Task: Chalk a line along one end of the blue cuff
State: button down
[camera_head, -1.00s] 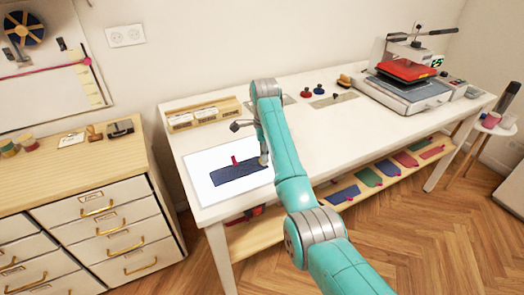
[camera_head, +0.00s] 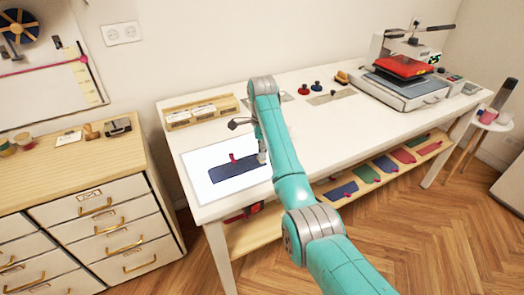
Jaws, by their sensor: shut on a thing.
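The dark blue cuff (camera_head: 228,175) lies flat on a white sheet (camera_head: 197,167) at the near left corner of the white table. A small red piece (camera_head: 234,157) stands at the cuff's far edge, near its middle. My gripper (camera_head: 262,158) points down at the cuff's right end. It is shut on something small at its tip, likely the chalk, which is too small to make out. I cannot tell whether the tip touches the cuff. No chalk line can be made out on the cuff at this size.
A wooden tray with white cards (camera_head: 201,112) stands behind the sheet. Coloured pieces lie on the lower shelf (camera_head: 262,230). A drawer cabinet (camera_head: 85,170) stands left.

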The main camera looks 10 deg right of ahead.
jog(key=shift+f, duration=0.35)
dwell(0.3)
jog(key=shift+w, duration=0.1)
jog(key=shift+w+a, duration=0.25)
jog(key=shift+w, duration=0.35)
jog(key=shift+w, duration=0.15)
jog(key=shift+w+a, duration=0.2)
jog(key=shift+w, duration=0.3)
jog(key=shift+w, duration=0.15)
jog(key=shift+w+a, duration=0.25)
jog(key=shift+w, duration=0.4)
